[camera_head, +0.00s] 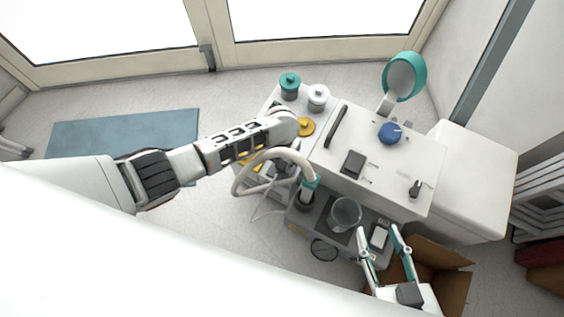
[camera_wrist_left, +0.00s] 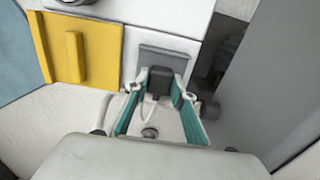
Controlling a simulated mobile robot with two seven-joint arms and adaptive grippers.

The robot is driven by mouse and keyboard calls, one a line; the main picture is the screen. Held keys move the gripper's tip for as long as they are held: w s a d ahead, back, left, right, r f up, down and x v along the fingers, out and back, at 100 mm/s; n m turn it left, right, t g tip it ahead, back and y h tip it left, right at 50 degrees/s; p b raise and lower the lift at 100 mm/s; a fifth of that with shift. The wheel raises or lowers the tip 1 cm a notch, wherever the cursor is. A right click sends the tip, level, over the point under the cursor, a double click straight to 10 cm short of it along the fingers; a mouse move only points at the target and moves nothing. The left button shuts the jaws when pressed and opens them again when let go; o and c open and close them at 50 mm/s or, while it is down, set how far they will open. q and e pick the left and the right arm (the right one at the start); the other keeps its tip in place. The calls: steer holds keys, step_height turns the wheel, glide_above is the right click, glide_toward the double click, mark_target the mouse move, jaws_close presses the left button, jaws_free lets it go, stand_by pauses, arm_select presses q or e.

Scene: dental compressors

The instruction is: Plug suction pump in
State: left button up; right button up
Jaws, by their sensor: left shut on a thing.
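The suction pump (camera_head: 296,222) is a grey unit with a clear canister (camera_head: 345,213) and a thick pale hose (camera_head: 240,180), standing in front of the white cabinet. In the left wrist view, my left gripper (camera_wrist_left: 160,84) is shut on a dark plug (camera_wrist_left: 159,77). The plug is right in front of a grey panel (camera_wrist_left: 178,58) on the white cabinet side; I cannot tell whether it is seated. In the head view my arm and the hose largely hide this gripper. My right gripper (camera_head: 380,231) is open and empty near the pump's right end.
The white cabinet top (camera_head: 385,180) holds a blue round item (camera_head: 389,133) and dark small items. Teal, white and yellow-lidded jars stand at its left. An open cardboard box (camera_head: 450,280) is below right. A blue mat (camera_head: 120,130) lies on open floor.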

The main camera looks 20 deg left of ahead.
steer(key=shift+s+f, duration=0.1)
steer(key=shift+w+r, duration=0.35)
steer(key=shift+r, duration=0.15)
stand_by(0.4)
steer(key=shift+s+f, duration=0.25)
stand_by(0.5)
arm_select(q)
steer(key=shift+s+f, duration=0.1)
steer(key=shift+f, duration=0.35)
arm_select(e)
steer(key=shift+f, duration=0.25)
arm_select(q)
steer(key=shift+f, duration=0.2)
arm_select(e)
steer(key=shift+s+f, duration=0.1)
steer(key=shift+f, duration=0.15)
arm_select(q)
steer(key=o, duration=1.1)
arm_select(e)
steer(key=shift+s+f, duration=0.15)
steer(key=shift+s, duration=0.1)
